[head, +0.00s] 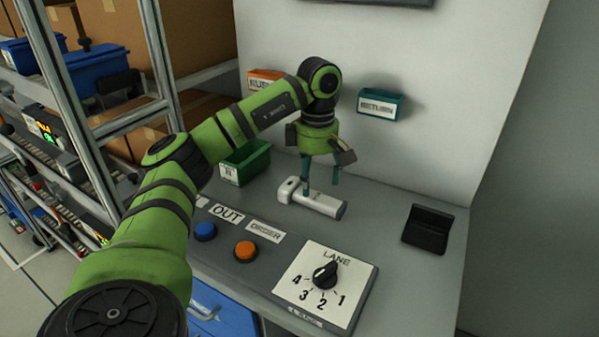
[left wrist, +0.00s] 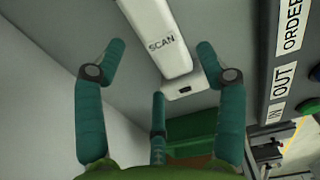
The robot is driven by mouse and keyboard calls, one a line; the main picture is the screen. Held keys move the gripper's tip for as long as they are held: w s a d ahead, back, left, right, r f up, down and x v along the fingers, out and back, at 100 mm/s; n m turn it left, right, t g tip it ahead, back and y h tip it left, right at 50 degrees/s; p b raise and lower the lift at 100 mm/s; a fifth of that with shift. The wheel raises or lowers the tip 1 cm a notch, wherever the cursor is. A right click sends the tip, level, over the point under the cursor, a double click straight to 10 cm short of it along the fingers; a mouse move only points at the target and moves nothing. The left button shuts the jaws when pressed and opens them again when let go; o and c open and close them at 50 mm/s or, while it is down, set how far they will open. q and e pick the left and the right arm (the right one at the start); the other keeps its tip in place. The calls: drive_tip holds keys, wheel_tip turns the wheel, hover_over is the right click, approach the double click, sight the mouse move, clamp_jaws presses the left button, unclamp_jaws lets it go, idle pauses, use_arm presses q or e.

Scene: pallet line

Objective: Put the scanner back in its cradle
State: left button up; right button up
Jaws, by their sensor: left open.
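The scanner (head: 318,203) is a white handheld device lying on the grey counter. Whether any finger touches the scanner cannot be told. The black cradle (head: 428,229) stands empty to the right. My right gripper is not in view.
A green bin (head: 246,163) stands behind and left of the scanner. A lane dial panel (head: 325,284), a blue button (head: 205,231) and an orange button (head: 246,250) are at the counter's front. A teal RETURN holder (head: 381,104) is on the wall. The counter between scanner and cradle is clear.

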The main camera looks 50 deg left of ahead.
sight(318, 194)
use_arm(q)
drive_tip(key=shift+w+d+f, duration=0.15)
drive_tip(key=shift+f, duration=1.05)
drive_tip(key=shift+w+d+f, duration=0.1)
drive_tip(key=shift+d+f, duration=0.05)
drive_tip(key=shift+f, duration=1)
drive_tip(key=shift+r, duration=0.1)
drive_tip(key=c, duration=1.2)
